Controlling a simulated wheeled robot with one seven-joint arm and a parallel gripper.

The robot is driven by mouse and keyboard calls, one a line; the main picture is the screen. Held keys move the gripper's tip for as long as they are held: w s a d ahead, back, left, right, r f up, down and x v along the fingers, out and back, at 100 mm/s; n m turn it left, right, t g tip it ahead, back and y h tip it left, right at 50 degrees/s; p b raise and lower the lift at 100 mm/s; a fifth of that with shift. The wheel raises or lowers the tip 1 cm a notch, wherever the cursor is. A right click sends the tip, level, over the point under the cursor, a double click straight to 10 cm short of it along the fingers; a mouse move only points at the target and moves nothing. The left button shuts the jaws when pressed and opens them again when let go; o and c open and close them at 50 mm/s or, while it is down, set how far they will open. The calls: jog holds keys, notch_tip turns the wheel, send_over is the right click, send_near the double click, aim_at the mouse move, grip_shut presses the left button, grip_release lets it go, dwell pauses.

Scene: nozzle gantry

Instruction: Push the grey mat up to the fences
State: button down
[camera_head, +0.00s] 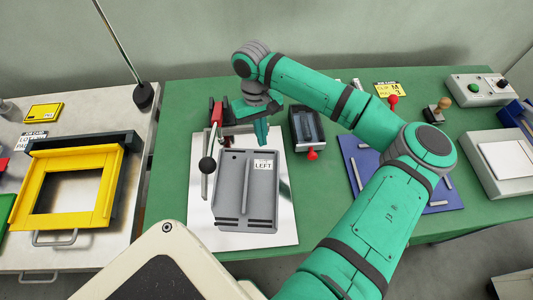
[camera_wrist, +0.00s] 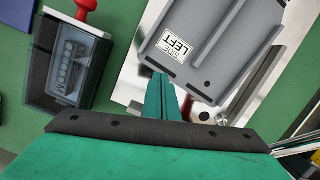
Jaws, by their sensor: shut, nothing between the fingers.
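The grey mat (camera_head: 262,205), a ridged slab with a white "LEFT" label, lies on a white plate (camera_head: 282,225) on the green table. It also shows in the wrist view (camera_wrist: 213,25). My gripper (camera_head: 261,138) is shut and empty at the mat's back edge, near the label. In the wrist view its closed fingertips (camera_wrist: 162,82) are close to that edge; I cannot tell whether they touch. I cannot tell for sure which parts are the fences.
A blue board (camera_head: 366,165) with pale bars lies farther right, partly behind my arm. A yellow frame (camera_head: 68,160) is on the left table. A red part (camera_head: 216,113) stands beside my gripper.

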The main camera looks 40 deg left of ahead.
send_near(277, 177)
jog(key=f, duration=0.2)
jog(key=d+f, duration=0.1)
jog(key=f, duration=0.2)
jog(key=shift+s+f, duration=0.15)
jog(key=shift+s, duration=0.1)
jog(key=shift+s+d+f, duration=0.1)
jog(key=shift+d+f, duration=0.05)
jog(key=shift+f, duration=0.65)
jog(key=shift+f, duration=0.1)
